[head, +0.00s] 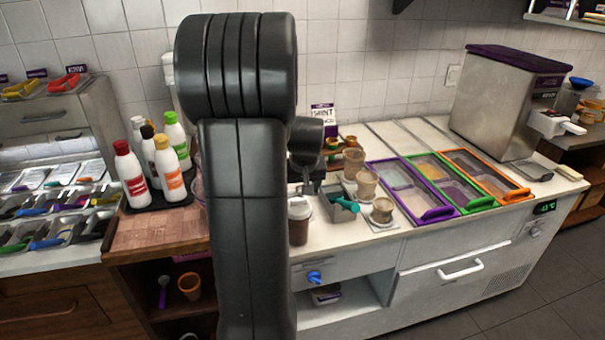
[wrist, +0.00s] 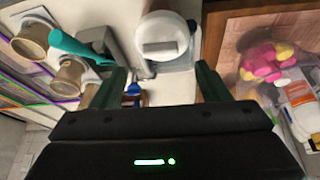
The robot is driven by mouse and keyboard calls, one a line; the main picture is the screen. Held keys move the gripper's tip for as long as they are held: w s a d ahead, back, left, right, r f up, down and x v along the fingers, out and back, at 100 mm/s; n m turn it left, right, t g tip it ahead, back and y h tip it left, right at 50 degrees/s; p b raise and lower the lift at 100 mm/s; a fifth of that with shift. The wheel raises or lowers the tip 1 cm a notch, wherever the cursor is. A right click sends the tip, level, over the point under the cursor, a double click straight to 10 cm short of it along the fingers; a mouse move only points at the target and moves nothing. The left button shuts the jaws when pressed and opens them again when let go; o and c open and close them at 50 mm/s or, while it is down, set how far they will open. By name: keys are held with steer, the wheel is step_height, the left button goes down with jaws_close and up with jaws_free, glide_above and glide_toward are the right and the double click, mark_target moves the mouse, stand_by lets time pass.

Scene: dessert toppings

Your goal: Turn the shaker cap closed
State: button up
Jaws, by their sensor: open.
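The shaker (head: 298,232) is a brown-looking, see-through container with a pale cap (head: 299,208). It stands upright at the front left of the white counter, partly beside my arm in the head view. In the wrist view the round white cap (wrist: 163,37) is seen from above, with the clear shaker body (wrist: 178,66) below it. My gripper (wrist: 162,72) is open and empty, its two dark green fingers apart on either side of the cap's line. In the head view my gripper (head: 308,188) is above and slightly behind the shaker, partly hidden by my arm.
A grey metal holder (head: 338,210) with a teal-handled tool (head: 346,204) stands close right of the shaker. Several cups (head: 367,186) stand beyond it. Bottles (head: 130,176) stand on a tray at left. Lidded bins (head: 410,198) lie at right.

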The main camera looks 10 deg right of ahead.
mark_target(299, 199)
steer(key=v, duration=0.8)
steer(key=shift+r+b, duration=0.2)
steer(key=shift+b, duration=0.25)
steer(key=p+x, duration=0.2)
steer(key=x, duration=1.2)
steer(key=shift+s, duration=0.1)
steer(key=shift+r, duration=0.2)
